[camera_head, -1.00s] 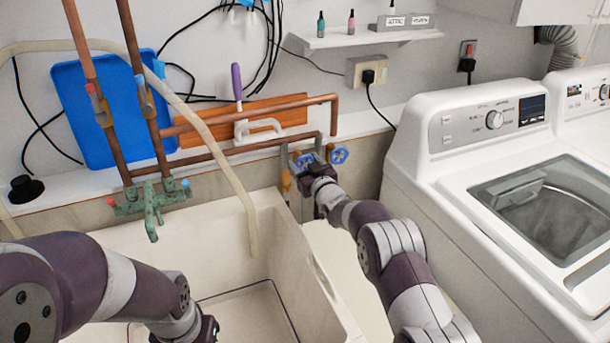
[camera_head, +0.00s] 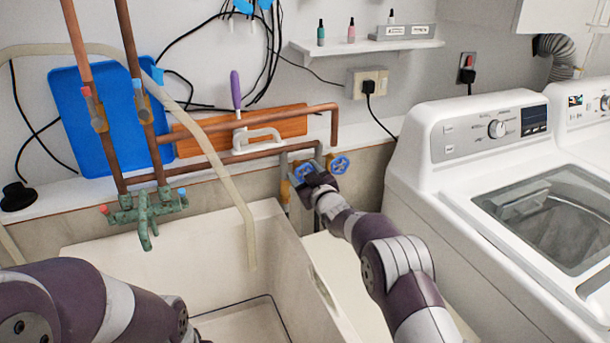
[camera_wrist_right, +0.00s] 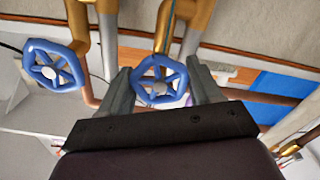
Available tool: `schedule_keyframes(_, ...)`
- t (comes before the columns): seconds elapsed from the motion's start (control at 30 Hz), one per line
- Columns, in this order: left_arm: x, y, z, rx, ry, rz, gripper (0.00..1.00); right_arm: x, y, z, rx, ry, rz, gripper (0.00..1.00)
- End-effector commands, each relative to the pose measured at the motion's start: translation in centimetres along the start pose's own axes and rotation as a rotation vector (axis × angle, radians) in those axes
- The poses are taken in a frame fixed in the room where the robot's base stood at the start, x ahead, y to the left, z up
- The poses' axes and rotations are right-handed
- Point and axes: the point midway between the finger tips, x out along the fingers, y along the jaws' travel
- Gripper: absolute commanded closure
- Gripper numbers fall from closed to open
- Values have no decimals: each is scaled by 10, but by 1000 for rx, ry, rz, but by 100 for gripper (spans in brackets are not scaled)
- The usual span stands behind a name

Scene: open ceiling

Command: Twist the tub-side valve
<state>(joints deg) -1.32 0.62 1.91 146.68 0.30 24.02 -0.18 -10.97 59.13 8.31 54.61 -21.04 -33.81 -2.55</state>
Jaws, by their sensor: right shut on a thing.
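The tub-side valve has a blue wheel handle (camera_head: 302,171) on a pipe just right of the tub's back corner. It is partly hidden by my right gripper (camera_head: 312,187). In the right wrist view the blue wheel (camera_wrist_right: 160,82) sits between the two fingers of my right gripper (camera_wrist_right: 162,88), which is shut on it. A second blue valve wheel (camera_head: 339,164) is just to the right, on the washer side. It shows in the right wrist view (camera_wrist_right: 55,66) at the left, apart from the fingers. My left arm is at the lower left, its gripper out of view.
The white tub (camera_head: 285,240) lies left of my right arm. The white washing machine (camera_head: 420,165) stands close on the right. Copper pipes (camera_head: 250,118) and a green faucet (camera_head: 146,208) are on the back wall. A beige hose (camera_head: 225,165) hangs into the tub.

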Motion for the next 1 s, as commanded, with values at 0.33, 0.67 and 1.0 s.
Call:
schedule_keyframes(0.33, 0, 0, 0, 0, 0, 0, 100, 0, 0, -1, 1, 1, 0, 12)
schedule_keyframes(0.67, 7, 0, 1, 0, 0, 0, 100, -42, 0, 0, 2, -1, 1, 12)
schedule_keyframes(1.0, 15, 0, 2, 0, 0, 0, 100, -118, 0, 0, 1, 1, 1, 12)
